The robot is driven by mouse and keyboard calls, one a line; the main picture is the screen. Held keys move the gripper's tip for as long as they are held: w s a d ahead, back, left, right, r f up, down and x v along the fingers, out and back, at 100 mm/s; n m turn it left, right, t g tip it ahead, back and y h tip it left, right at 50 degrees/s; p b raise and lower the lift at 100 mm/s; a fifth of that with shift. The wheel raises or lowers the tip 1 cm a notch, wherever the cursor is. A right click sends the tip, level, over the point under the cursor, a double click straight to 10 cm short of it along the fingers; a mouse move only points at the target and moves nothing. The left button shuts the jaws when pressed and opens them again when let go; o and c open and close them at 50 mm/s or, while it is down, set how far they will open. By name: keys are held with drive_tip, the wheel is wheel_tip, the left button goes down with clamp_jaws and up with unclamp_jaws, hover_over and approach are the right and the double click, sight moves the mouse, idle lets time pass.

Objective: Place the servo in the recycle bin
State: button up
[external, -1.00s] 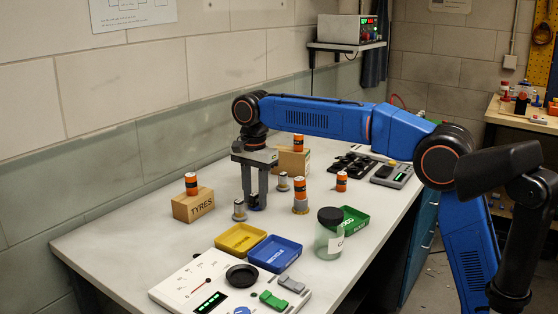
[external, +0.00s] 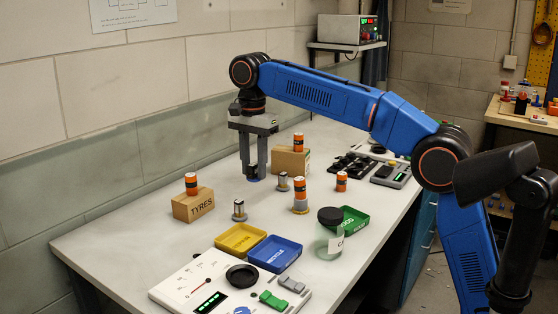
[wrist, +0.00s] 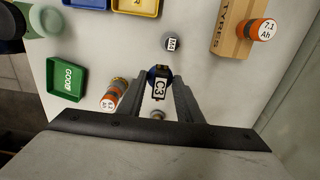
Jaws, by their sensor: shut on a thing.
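My gripper (external: 254,172) is shut on the servo, a small dark block with a blue part and a white "C3" label. The servo (wrist: 159,91) sits between the two grey fingers in the wrist view. In the external view only its blue underside (external: 255,180) shows clearly, above the bench. The recycle bin (external: 290,262) is a shallow blue tray with "RECYCLE" on its inside, at the front of the bench, below and right of my gripper. In the wrist view only a blue edge (wrist: 88,4) shows at the top.
A yellow tray (external: 240,252) touches or nearly touches the recycle bin's left side; a green tray (external: 357,222) and a dark-lidded jar (external: 328,238) stand right. Small metal cylinders (external: 239,211) and orange batteries (external: 300,188) stand nearby. A "TYRES" box (external: 193,206) is left.

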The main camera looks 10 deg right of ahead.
drive_tip(key=s, duration=1.1)
hover_over(275, 256)
drive_tip(key=shift+s+f, duration=0.1)
drive_tip(key=shift+f, duration=4.7)
drive_tip(key=o, duration=0.6)
drive_tip(key=shift+f, duration=0.1)
drive_tip(key=shift+o, duration=0.8)
wheel_tip(275, 256, up, 12)
